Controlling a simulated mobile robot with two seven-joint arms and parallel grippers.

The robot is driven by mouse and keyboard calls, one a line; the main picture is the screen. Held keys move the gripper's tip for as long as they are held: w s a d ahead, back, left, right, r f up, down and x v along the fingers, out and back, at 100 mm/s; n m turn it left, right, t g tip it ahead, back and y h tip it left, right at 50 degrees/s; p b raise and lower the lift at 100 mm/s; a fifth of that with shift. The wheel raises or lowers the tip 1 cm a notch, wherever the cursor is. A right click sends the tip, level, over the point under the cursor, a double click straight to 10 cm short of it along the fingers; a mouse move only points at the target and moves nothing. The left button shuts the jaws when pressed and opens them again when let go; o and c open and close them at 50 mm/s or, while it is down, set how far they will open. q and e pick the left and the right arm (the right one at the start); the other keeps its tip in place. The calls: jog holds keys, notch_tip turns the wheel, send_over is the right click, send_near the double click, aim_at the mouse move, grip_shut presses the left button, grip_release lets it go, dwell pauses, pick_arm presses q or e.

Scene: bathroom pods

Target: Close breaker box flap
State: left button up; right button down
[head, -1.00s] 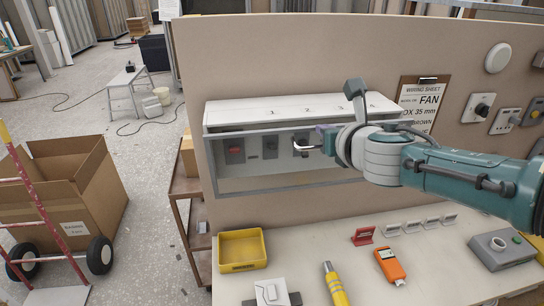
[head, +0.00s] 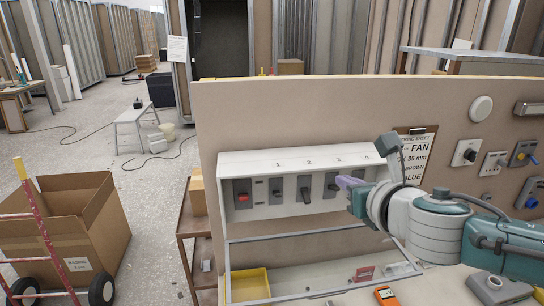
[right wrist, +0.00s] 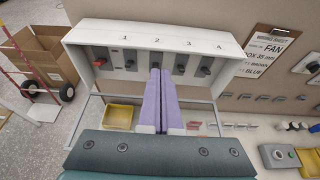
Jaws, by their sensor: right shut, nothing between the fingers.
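The white breaker box (head: 228,165) is on the tan panel, with numbered switches exposed. Its grey-framed, clear flap (head: 290,236) stands open below the box front, and the table shows through it. In the right wrist view the flap frame (right wrist: 97,108) passes below the box (right wrist: 75,45), partly hidden by my gripper. My right gripper (head: 343,183) is in front of the box's right part in the head view. Its purple fingers (right wrist: 155,75) are shut and empty, pointing at the switch row; whether they touch anything is unclear. My left gripper is out of view.
A yellow tray (head: 250,285) and an orange meter (head: 386,295) lie on the table under the box. A clipboard sheet (head: 414,158) and wall switches (head: 465,152) are to the right. A cardboard box (head: 70,220) and hand truck stand on the floor at left.

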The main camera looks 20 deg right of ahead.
jog(key=shift+s+a+r, duration=0.15)
jog(key=shift+s+r, duration=0.4)
jog(key=shift+s, duration=0.05)
